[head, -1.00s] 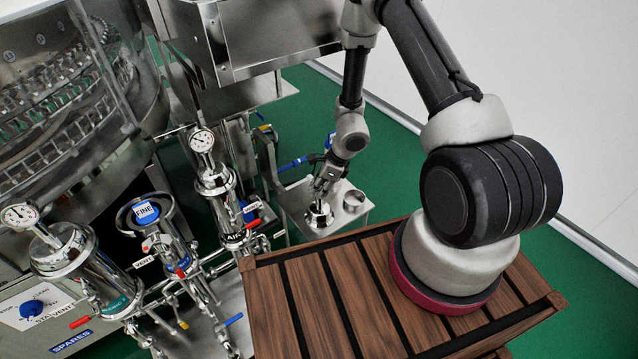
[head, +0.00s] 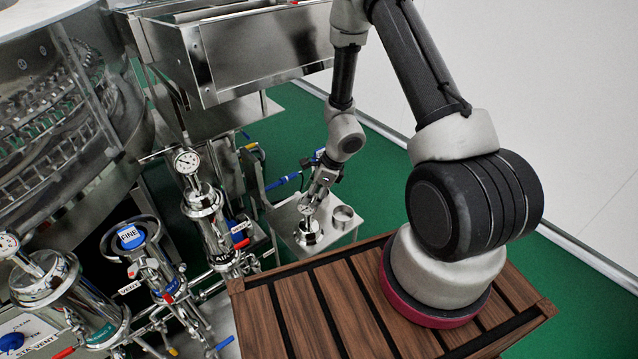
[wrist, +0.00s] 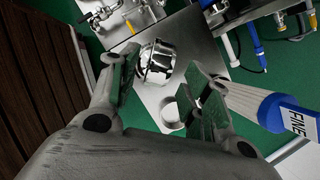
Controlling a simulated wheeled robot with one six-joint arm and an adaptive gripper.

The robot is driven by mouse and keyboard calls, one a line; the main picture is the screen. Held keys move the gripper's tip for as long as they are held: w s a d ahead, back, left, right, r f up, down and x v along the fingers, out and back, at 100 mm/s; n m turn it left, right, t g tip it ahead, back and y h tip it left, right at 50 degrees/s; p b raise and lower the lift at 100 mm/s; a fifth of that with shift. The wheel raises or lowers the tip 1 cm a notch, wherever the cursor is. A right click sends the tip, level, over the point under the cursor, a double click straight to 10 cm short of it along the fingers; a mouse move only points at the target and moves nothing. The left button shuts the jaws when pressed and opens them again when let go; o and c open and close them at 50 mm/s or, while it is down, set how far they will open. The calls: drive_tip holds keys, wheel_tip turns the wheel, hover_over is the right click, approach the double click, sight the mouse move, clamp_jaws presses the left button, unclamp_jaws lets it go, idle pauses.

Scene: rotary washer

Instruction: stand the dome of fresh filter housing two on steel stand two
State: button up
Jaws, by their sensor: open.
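A shiny steel dome-like part (head: 308,233) stands on a small steel table beside a short open steel cup (head: 343,217). Both also show in the wrist view, the dome (wrist: 157,62) and the cup (wrist: 171,114). I cannot read which numbered housing or stand these are. My gripper (head: 312,204) points down just above the dome in the head view. In the wrist view its two fingers (wrist: 168,75) are spread, with the dome beyond and partly between the tips.
The steel table (head: 284,216) has some bare top around the parts. Piped filter housings (head: 205,220) stand left; a slatted wooden top (head: 285,305) is in front.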

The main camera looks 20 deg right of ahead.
drive_tip(key=s+d+r+n, duration=0.1)
drive_tip(key=s+r+n, duration=0.35)
drive_tip(key=r, duration=1.05)
drive_tip(key=s+d+r+n, duration=0.15)
drive_tip(key=r+n, duration=0.55)
drive_tip(key=r, duration=0.8)
drive_tip(key=s+d+r+n+t+h, duration=0.1)
drive_tip(key=s+d+r+n+h, duration=0.1)
drive_tip(key=s+d+r+n, duration=0.3)
drive_tip(key=s+d+r+n+t+h, duration=0.1)
drive_tip(key=s+d+r+n, duration=0.4)
drive_tip(key=s, duration=0.7)
wheel_tip(320, 180, up, 4)
drive_tip(key=shift+s+d+r+n+h, duration=0.15)
drive_tip(key=shift+s+r+n+h, duration=0.25)
drive_tip(key=shift+n, duration=0.55)
drive_tip(key=shift+f, duration=0.15)
